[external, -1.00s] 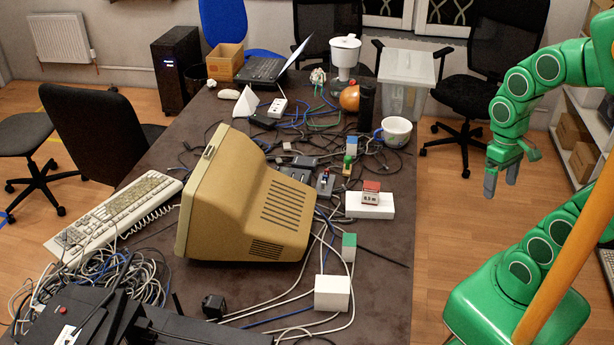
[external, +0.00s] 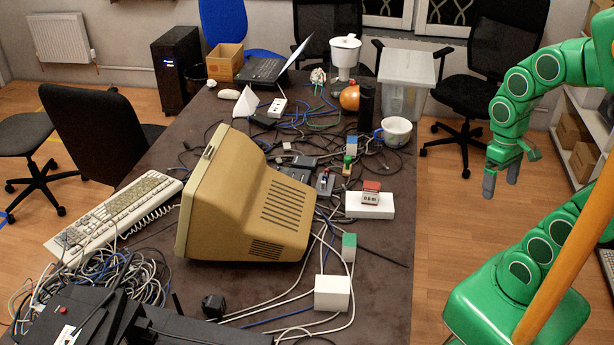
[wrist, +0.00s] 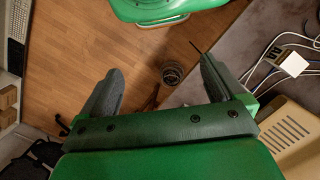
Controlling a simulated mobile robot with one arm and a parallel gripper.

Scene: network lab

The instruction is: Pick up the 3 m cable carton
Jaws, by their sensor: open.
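My gripper (external: 502,181) hangs open and empty over the floor, to the right of the table. In the wrist view its two dark fingers (wrist: 160,88) stand wide apart with nothing between them in grip. I cannot read a 3 m label on any carton. A red-and-white carton (external: 371,193), its label looking like 0.5 m, sits on a white box (external: 355,207). A green-and-white carton (external: 349,247) stands nearer the front, and a blue-and-white one (external: 351,146) farther back; no lettering is legible on either. My gripper is well apart from all of them.
A beige monitor (external: 245,200) fills the table's middle. A white box (external: 332,292) lies near the front right, among loose cables; it also shows in the wrist view (wrist: 293,64). A mug (external: 396,131) and dark cylinder (external: 366,98) stand farther back. Floor right of the table is partly clear.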

